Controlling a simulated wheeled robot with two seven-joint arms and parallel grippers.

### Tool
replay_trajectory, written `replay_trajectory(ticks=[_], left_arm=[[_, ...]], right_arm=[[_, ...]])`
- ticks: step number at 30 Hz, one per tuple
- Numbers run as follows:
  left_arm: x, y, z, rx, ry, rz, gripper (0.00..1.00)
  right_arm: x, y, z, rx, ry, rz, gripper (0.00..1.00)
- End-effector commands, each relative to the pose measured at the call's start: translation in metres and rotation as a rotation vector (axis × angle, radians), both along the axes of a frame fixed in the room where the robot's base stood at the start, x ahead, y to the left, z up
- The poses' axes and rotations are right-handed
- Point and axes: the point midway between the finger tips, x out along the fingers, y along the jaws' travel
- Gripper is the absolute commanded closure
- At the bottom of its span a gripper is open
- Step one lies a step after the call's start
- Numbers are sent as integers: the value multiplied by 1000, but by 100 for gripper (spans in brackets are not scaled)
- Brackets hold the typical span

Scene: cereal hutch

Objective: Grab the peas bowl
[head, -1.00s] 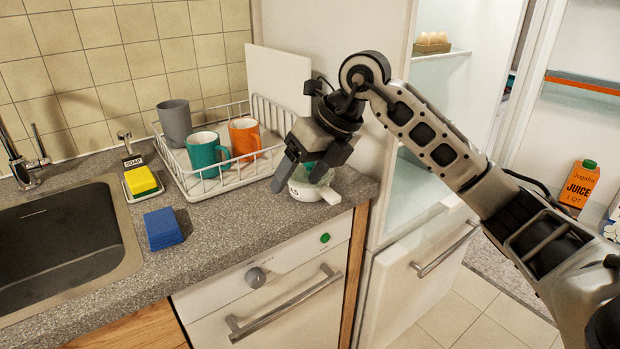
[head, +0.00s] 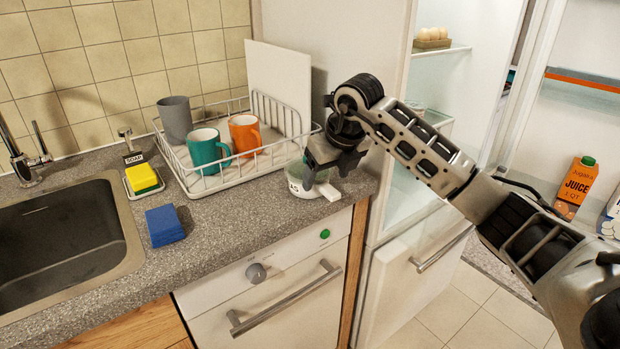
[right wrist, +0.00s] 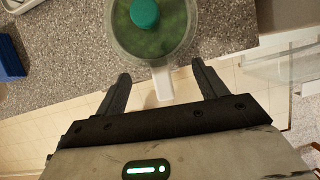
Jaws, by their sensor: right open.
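The peas bowl (head: 296,188) stands on the counter near its right front corner, a white bowl with dark lettering, partly hidden by my right gripper (head: 322,176). In the right wrist view, the bowl (right wrist: 150,47) shows green contents, a round teal knob in the middle and a clear rim. Its white handle (right wrist: 163,86) points toward my gripper and lies between the two fingers, with a gap on each side. My right gripper (right wrist: 161,74) is open and holds nothing. My left gripper is not in view.
A white dish rack (head: 222,182) with grey, teal and orange mugs stands close behind and left of the bowl. The open fridge (head: 455,120) is at the right.

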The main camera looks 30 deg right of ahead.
Motion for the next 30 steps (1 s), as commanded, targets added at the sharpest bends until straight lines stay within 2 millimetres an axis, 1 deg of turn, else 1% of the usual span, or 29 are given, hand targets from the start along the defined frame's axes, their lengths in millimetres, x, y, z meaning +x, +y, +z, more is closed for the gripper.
replay_trajectory(ticks=[3,6,9,17,20,21,23,24,25,30], left_arm=[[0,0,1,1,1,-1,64],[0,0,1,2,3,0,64],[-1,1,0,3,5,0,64],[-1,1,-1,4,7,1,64],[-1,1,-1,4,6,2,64],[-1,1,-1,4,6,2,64],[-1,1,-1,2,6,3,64],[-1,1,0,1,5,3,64],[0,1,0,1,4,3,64],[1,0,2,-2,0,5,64]], right_arm=[[6,1,-19,2,6,1,29],[12,1,-32,2,5,0,29],[16,1,-40,2,3,1,29],[17,1,-43,-1,1,2,29],[17,1,-43,1,1,1,54],[17,1,-43,1,1,1,65],[17,1,-43,1,1,1,82],[17,1,-42,1,1,1,93],[17,1,-42,1,0,1,100],[18,1,-41,1,-4,1,100]])
